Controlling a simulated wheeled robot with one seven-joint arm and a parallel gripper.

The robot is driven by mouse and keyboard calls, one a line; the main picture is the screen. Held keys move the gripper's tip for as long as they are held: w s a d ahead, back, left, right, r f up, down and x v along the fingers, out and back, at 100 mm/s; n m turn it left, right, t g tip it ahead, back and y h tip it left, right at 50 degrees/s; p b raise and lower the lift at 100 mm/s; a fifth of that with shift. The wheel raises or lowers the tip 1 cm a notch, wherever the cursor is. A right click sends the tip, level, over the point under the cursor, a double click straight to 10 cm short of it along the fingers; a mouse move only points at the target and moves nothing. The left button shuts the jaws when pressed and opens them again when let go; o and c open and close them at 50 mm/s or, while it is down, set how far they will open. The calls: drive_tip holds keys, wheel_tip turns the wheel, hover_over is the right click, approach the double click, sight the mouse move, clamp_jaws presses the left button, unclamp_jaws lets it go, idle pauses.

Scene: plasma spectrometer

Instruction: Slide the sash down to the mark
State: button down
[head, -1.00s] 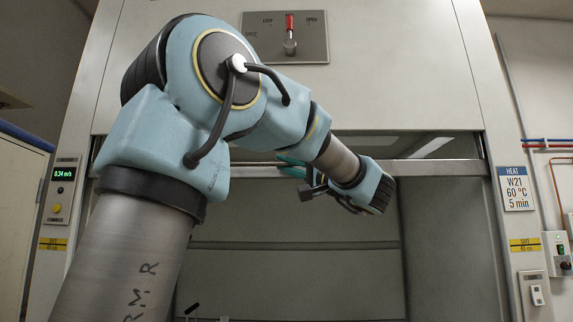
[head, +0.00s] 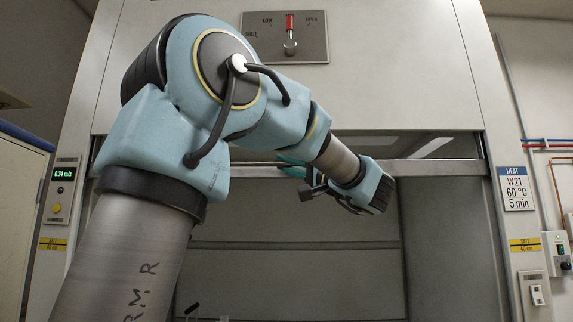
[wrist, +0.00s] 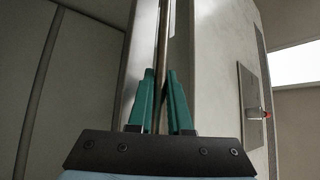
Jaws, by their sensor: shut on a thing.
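The sash shows as a glass panel with a pale metal bottom rail (head: 435,168) across the top of the hood opening, well above the yellow SAFE marks. One mark (head: 53,244) is on the left post and the other (head: 525,245) on the right post. My gripper (head: 291,165) is at the sash rail, its body partly hidden behind my arm. In the wrist view my gripper's teal fingers (wrist: 160,78) are shut on a thin metal handle bar (wrist: 163,40), one finger on each side of it.
Above the opening is a plate with a red-tipped lever (head: 290,35). A green-lit display (head: 64,174) is on the left post, and a HEAT sign (head: 516,188) on the right post. The hood interior (head: 300,275) below the rail looks mostly open.

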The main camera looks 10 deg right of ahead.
drive_tip(key=shift+f, duration=0.15)
wheel_tip(320, 180, down, 18)
drive_tip(key=b, duration=2.1)
drive_tip(key=c, duration=0.9)
unclamp_jaws()
drive_tip(key=shift+o, duration=0.2)
drive_tip(key=b+v, duration=0.1)
drive_tip(key=v, duration=0.9)
drive_tip(key=shift+s+d+b, duration=0.25)
drive_tip(key=shift+s+b, duration=0.1)
